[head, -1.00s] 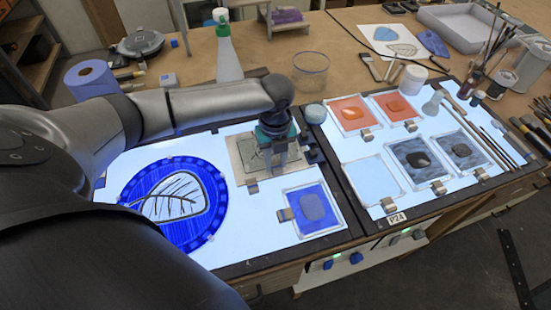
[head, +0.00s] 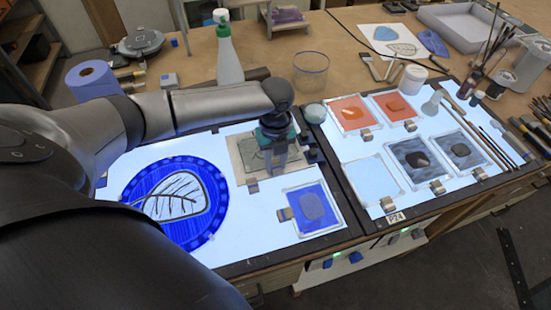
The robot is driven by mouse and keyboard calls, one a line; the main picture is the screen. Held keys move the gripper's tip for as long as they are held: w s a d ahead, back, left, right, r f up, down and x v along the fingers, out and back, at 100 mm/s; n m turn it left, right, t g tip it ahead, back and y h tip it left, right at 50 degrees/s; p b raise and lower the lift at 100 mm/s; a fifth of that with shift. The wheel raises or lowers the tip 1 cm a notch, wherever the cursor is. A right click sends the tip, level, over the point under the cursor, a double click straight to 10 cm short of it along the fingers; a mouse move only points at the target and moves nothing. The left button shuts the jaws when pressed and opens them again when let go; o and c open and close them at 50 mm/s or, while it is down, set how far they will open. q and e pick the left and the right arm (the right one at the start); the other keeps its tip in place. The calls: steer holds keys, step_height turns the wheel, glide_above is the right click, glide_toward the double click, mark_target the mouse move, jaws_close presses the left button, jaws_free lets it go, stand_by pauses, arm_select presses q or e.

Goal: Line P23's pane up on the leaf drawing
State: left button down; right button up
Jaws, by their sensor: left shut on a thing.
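A clear glass pane (head: 257,161) lies over a beige sheet (head: 235,160) near the back right of the left light panel. A leaf drawing on that sheet is too small and covered to make out. My left gripper (head: 279,166) points down at the pane's right part and is shut on the pane. The gripper and wrist hide part of the pane and sheet. I cannot tell whether the pane touches the sheet or sits just above it. My right gripper is not in view.
A blue disc with a white leaf (head: 178,197) lies left on the lit panel. A blue-painted pane (head: 312,208) lies in front of the gripper. The right panel holds several framed panes and brushes. A spray bottle (head: 229,58) and glass jar (head: 310,72) stand behind.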

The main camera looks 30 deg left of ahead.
arm_select(q)
steer(key=c, duration=0.5)
jaws_free()
step_height(320, 180, up, 15)
steer(key=shift+r, duration=0.1)
steer(key=shift+s, duration=0.1)
